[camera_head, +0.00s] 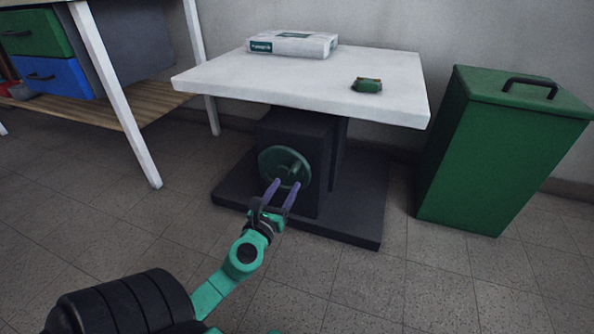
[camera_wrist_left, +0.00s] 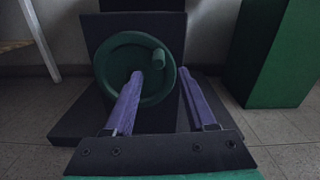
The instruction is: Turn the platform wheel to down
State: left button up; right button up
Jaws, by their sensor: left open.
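The platform wheel (camera_head: 285,166) is a round dark green handwheel on the front of the dark pedestal under the white platform (camera_head: 310,80). In the left wrist view the wheel (camera_wrist_left: 112,62) faces me, with a green handle knob (camera_wrist_left: 158,58) sticking out at its upper right. My left gripper (camera_head: 281,190) is open, its purple fingers pointing at the wheel's lower part. In the left wrist view the left finger overlaps the wheel's middle and the right finger is right of its rim. I cannot tell whether they touch it. My right gripper is not in view.
A green lidded bin (camera_head: 505,150) stands at the right. A workbench with green and blue drawers (camera_head: 50,78) is at the left. The tiled floor in front is clear.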

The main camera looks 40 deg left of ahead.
aim_at(294, 175)
pick_arm(q)
jog(key=x, duration=0.8)
jog(key=shift+c, duration=0.3)
grip_shut()
jog(key=shift+d+f, duration=0.1)
jog(key=shift+d, duration=0.1)
dwell(0.6)
